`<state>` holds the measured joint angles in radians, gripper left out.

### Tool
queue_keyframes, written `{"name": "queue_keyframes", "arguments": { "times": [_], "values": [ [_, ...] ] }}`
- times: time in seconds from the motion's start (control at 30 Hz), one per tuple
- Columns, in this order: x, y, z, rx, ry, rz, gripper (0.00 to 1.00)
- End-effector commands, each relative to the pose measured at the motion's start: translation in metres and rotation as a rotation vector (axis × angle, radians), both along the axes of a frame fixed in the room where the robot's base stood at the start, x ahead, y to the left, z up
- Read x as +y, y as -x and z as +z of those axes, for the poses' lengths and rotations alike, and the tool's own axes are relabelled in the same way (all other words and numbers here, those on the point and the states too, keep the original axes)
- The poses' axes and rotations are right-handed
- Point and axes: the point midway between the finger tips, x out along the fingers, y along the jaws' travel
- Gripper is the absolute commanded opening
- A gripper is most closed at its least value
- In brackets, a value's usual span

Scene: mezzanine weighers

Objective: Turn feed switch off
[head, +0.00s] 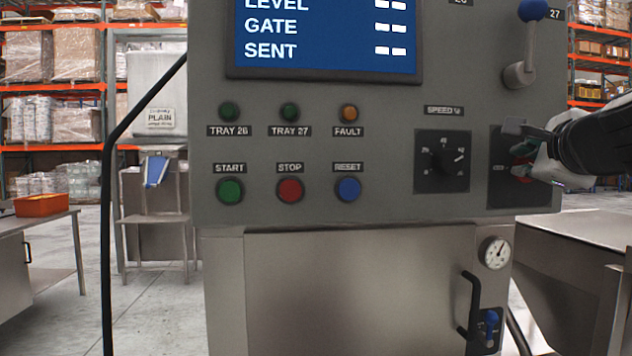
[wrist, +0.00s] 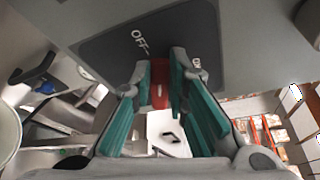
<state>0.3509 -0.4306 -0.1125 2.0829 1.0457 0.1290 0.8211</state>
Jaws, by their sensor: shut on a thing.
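The feed switch is a red handle on a dark plate at the right end of the grey control panel. In the head view the plate (head: 502,190) shows beside my gripper (head: 527,152), and a little red shows between the fingers. In the wrist view the red handle (wrist: 160,84) sits between the teal-padded fingers of my gripper (wrist: 160,88), which are shut on it. OFF is lettered to the left of the handle, and a partly covered label is to its right. The fingers hide much of the switch, so I cannot tell its exact setting.
Left of the switch is a black speed dial (head: 442,161). A blue-knobbed lever (head: 532,12) stands above. Start, stop and reset buttons (head: 289,190) are further left. A steel table (head: 590,245) stands at the lower right.

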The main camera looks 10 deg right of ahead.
Motion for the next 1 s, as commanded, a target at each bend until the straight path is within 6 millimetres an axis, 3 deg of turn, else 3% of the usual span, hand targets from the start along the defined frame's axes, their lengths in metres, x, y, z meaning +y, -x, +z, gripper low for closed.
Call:
{"name": "queue_keyframes", "arguments": {
  "times": [0.5, 1.0],
  "values": [
    [0.0035, -0.001, -0.0138, -0.012, 0.316, 0.003, 0.0],
    [0.0038, -0.0011, -0.0137, -0.012, 0.399, 0.005, 0.0]
  ]
}}
